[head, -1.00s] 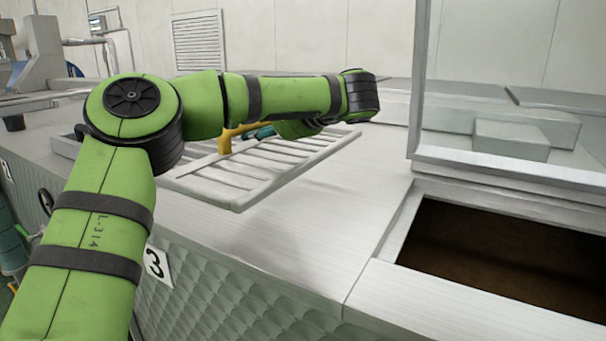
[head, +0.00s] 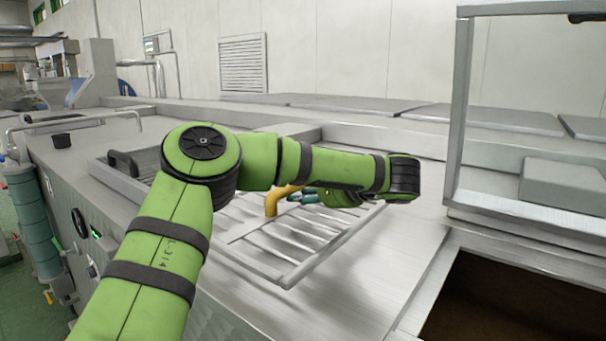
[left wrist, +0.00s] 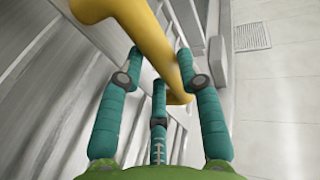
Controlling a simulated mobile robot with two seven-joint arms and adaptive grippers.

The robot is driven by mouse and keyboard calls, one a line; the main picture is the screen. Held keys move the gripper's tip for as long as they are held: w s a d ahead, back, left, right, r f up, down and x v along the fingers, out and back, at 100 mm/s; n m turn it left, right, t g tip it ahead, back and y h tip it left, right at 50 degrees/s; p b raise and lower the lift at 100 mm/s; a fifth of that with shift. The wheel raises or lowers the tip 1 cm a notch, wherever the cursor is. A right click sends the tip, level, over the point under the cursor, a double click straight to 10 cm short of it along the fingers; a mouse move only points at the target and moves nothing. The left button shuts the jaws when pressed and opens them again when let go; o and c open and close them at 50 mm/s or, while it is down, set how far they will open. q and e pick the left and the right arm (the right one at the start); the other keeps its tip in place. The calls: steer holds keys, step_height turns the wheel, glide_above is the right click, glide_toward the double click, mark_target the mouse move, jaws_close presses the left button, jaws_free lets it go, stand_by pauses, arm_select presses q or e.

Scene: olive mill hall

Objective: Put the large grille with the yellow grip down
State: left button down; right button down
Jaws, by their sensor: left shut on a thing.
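The large grille (head: 252,263) is a pale metal frame with slats and an upright yellow grip (head: 271,204). It lies roughly flat at the top of the metal machine, partly behind my left arm. My left gripper (head: 308,196), with teal fingers, is shut on the yellow grip. In the left wrist view the fingers close around the yellow grip (left wrist: 140,32), with slats beyond. I cannot tell whether the grille's underside touches the machine top. My right gripper is out of view.
A raised metal rim (head: 112,178) with a black handle (head: 124,163) is left of my arm. A dark rectangular opening (head: 505,305) lies at the right, below a metal-framed clear guard (head: 463,110). Bare machine top (head: 385,265) separates grille and opening.

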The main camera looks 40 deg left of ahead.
mark_target(303, 205)
arm_select(q)
step_height(303, 205, down, 3)
steer(key=shift+d+r+p, duration=0.1)
steer(key=shift+r+p, duration=0.1)
steer(key=shift+p, duration=0.35)
steer(key=shift+f, duration=0.2)
steer(key=c, duration=0.8)
jaws_free()
steer(key=shift+f, duration=0.15)
steer(key=shift+c, duration=0.2)
steer(key=shift+s+d, duration=0.1)
steer(key=shift+s, duration=0.05)
steer(key=shift+d, duration=0.2)
steer(key=b+v, duration=0.5)
steer(key=v, duration=0.5)
steer(key=shift+d, duration=0.3)
steer(key=shift+d+r, duration=0.4)
